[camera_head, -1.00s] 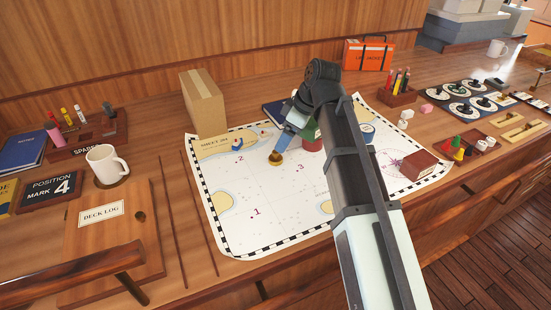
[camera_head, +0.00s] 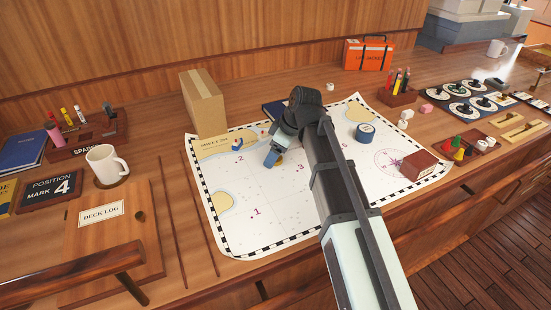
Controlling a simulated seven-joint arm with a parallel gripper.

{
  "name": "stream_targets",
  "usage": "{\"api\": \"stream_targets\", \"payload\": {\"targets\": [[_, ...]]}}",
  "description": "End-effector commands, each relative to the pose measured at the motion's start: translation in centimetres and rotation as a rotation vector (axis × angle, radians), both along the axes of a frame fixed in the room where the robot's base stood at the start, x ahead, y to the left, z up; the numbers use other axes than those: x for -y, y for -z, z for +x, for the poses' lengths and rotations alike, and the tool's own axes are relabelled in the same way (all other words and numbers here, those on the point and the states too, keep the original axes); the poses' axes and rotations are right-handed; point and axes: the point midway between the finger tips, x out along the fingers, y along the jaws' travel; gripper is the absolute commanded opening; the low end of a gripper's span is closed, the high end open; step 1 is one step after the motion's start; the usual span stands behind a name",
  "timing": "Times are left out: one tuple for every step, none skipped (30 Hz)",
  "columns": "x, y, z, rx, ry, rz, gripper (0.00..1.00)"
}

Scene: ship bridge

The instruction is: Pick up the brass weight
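The brass weight (camera_head: 280,161) shows as a small golden patch on the chart (camera_head: 245,188), near the printed 2 and 3. Most of it is hidden behind my gripper (camera_head: 271,160), which points down at the chart right beside or over it. I cannot tell whether the fingers touch the weight, or whether they are open or shut.
A cardboard box (camera_head: 203,103) stands at the chart's back left. A blue round tin (camera_head: 365,132) and a dark red box (camera_head: 419,166) sit on its right side. A white mug (camera_head: 106,163) stands at left. The chart's front left is clear.

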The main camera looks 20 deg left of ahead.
Motion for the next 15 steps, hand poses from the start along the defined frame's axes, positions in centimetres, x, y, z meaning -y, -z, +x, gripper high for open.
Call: {"api": "stream_targets", "payload": {"targets": [[-0.04, 0.12, -0.01, 0.0, 0.0, 0.0, 0.76], [-0.04, 0.12, 0.0, 0.0, 0.0, 0.0, 0.76], [-0.05, 0.11, 0.01, 0.0, 0.0, 0.0, 0.76], [-0.04, 0.1, 0.01, 0.0, 0.0, 0.0, 0.76], [-0.03, 0.1, 0.01, 0.0, 0.0, 0.0, 0.76], [-0.03, 0.09, 0.01, 0.0, 0.0, 0.0, 0.76], [-0.03, 0.09, 0.01, 0.0, 0.0, 0.0, 0.73], [-0.02, 0.08, 0.01, 0.0, 0.0, 0.0, 0.71], [-0.02, 0.08, 0.01, 0.0, 0.0, 0.0, 0.67], [-0.02, 0.08, 0.01, 0.0, 0.0, 0.0, 0.64], [-0.02, 0.08, 0.01, 0.0, 0.0, 0.0, 0.61], [-0.01, 0.07, 0.01, 0.0, 0.0, 0.0, 0.57], [-0.01, 0.07, 0.01, 0.0, 0.0, 0.0, 0.54], [-0.01, 0.07, 0.01, 0.0, 0.0, 0.0, 0.51], [-0.01, 0.07, 0.01, 0.0, 0.0, 0.0, 0.48]]}}
